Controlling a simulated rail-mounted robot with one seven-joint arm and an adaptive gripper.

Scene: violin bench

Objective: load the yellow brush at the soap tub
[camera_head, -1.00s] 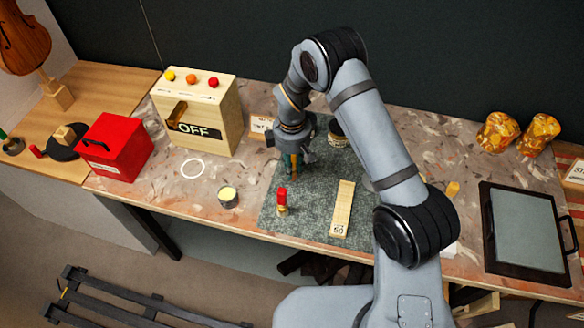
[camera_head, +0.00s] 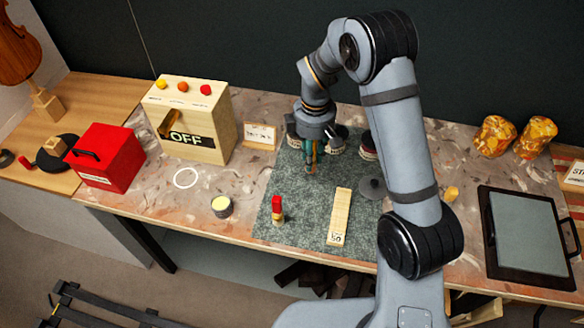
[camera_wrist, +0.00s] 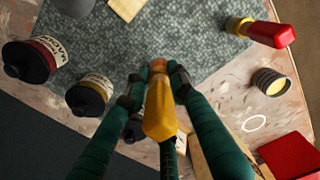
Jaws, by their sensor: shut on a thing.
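My gripper (camera_head: 311,152) is over the back part of the green-grey mat (camera_head: 300,215). In the wrist view its green fingers (camera_wrist: 158,80) are shut on the yellow brush (camera_wrist: 160,112), whose yellow handle points toward the camera. The brush's lower end is mostly hidden. A small round tub with a pale yellow top (camera_head: 221,206), likely the soap tub, stands on the bench left of the mat, well apart from the gripper. It also shows at the right of the wrist view (camera_wrist: 270,82). I cannot read a label on it.
A red-handled brush (camera_head: 277,208) stands on the mat, with a pale wooden strip (camera_head: 340,217) right of it. Two dark-lidded jars (camera_wrist: 88,96) (camera_wrist: 30,61) stand near the gripper. A wooden OFF box (camera_head: 196,120) and red box (camera_head: 105,157) stand left. A white ring (camera_head: 186,178) marks clear bench.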

